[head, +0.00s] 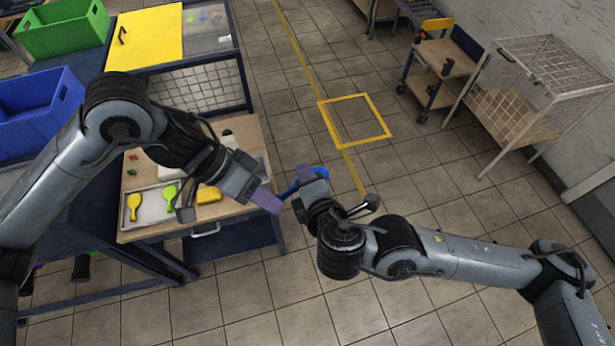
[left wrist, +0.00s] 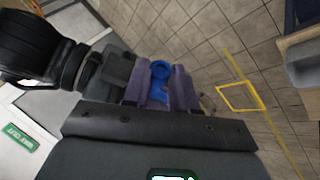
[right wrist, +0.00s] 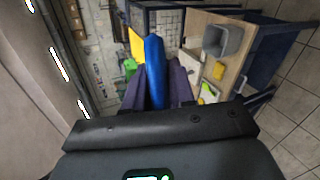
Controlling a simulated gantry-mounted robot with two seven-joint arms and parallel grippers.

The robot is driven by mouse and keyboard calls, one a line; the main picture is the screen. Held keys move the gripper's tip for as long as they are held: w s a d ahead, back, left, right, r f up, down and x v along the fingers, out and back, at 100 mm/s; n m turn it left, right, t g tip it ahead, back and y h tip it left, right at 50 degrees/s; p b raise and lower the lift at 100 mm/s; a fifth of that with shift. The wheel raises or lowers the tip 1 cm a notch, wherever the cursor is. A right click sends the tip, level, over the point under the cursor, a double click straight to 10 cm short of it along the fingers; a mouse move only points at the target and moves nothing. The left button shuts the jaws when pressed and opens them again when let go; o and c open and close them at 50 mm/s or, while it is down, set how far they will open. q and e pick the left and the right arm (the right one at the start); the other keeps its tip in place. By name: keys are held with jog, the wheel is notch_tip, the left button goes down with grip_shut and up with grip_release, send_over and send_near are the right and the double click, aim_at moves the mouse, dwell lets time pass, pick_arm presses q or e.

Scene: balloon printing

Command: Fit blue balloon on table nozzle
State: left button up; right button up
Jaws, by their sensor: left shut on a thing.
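The blue balloon (head: 308,174) is in the air between my two grippers, right of the wooden table's edge. My left gripper (head: 267,198) is shut on it; in the left wrist view the blue balloon (left wrist: 160,70) shows a round end between the purple fingers. My right gripper (head: 300,199) is close by from the other side. In the right wrist view the long blue balloon (right wrist: 155,70) lies between its purple fingers (right wrist: 158,90); whether they press on it is unclear. I cannot make out the table nozzle for certain.
The wooden table (head: 253,145) holds a tray (head: 150,222) with a yellow balloon (head: 135,205) and a green balloon (head: 170,195), and a yellow block (head: 208,194). A grey bin (right wrist: 222,40) shows in the right wrist view. Blue (head: 40,115) and green (head: 62,28) crates stand left.

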pick_arm(q)
jog(key=shift+r, duration=0.1)
pick_arm(e)
jog(key=shift+f, duration=0.1)
jog(key=shift+c, duration=0.9)
pick_arm(q)
jog(key=o, duration=0.9)
